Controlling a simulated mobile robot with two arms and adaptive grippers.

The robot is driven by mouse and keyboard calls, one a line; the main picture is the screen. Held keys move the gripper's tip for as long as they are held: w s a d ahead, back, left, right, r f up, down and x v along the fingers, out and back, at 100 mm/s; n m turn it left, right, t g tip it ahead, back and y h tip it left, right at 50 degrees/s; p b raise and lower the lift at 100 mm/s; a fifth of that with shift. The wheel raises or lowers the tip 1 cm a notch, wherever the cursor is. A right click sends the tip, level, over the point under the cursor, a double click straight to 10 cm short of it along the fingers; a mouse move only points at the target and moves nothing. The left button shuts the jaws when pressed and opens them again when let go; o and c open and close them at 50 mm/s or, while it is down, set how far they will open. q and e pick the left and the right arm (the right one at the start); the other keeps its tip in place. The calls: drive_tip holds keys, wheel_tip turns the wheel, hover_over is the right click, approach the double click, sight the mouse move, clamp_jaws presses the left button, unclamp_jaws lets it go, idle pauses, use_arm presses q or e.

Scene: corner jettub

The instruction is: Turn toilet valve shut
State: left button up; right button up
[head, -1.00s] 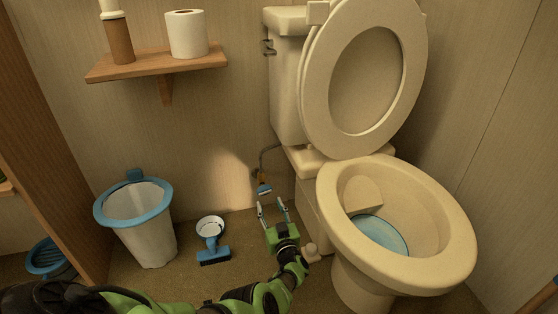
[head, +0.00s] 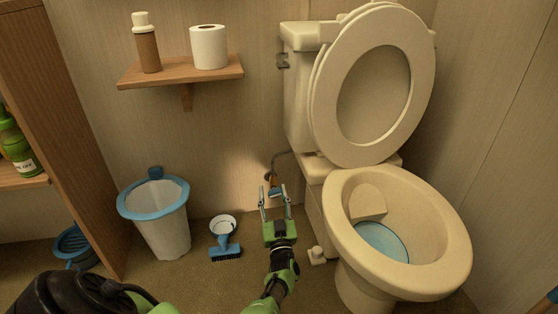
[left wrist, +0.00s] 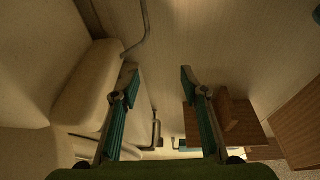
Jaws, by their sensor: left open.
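My left gripper (head: 274,195) is open. In the head view its two fingers stand on either side of the blue handle; whether they touch it I cannot tell. My right gripper is not in view.
A wooden shelf (head: 180,71) holds a paper roll (head: 209,47) and a brown bottle (head: 147,48). The toilet bowl closely bounds the right side.

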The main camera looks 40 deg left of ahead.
use_arm(q)
drive_tip(key=s+d+r+m+t+p, duration=0.1)
drive_tip(key=d+r+t, duration=0.1)
drive_tip(key=r, duration=0.6)
drive_tip(key=s+d+r+m+t+h+p, duration=0.1)
drive_tip(key=r+t, duration=0.3)
drive_tip(key=r, duration=0.4)
drive_tip(key=shift+d+m, duration=0.4)
drive_tip(key=shift+d, duration=0.2)
drive_tip(key=shift+s, duration=0.1)
